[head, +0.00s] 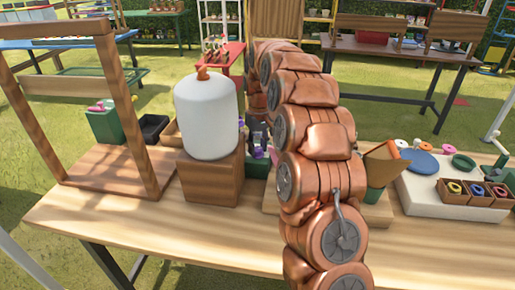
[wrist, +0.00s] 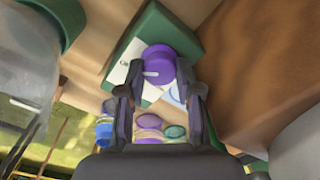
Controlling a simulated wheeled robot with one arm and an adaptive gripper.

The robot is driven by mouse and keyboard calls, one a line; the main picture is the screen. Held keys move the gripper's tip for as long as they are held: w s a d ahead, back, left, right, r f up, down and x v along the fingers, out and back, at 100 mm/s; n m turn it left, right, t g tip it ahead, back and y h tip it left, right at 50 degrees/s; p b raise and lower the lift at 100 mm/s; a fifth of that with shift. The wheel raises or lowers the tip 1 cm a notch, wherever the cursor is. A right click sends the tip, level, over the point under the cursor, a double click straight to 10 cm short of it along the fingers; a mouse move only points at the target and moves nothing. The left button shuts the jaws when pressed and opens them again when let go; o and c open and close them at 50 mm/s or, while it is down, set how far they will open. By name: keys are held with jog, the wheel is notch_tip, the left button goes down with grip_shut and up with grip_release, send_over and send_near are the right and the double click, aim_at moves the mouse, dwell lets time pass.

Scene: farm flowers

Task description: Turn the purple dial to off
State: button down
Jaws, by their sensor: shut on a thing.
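The purple dial (wrist: 158,62) is a round knob with a pale pointer line on its face, in the upper middle of the wrist view. It sits on a green box (wrist: 178,32) with a white label plate (wrist: 128,60), whose lettering is too small and covered to read. My gripper (wrist: 157,82) has one dark finger on each side of the dial and is shut on it. In the head view, my copper arm hides most of this spot. Only a bit of dark gripper and purple (head: 258,152) shows left of the arm.
A white tank (head: 207,115) on a wooden block (head: 212,178) stands close to the left of my arm. A wooden frame (head: 110,80) is farther left. A pale board (head: 415,205) with small crates and coloured discs lies at right. The table's front strip (head: 170,235) is clear.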

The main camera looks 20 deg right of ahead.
jog(key=shift+m, duration=0.3)
jog(key=c, duration=0.8)
grip_release()
jog(key=shift+o, duration=0.2)
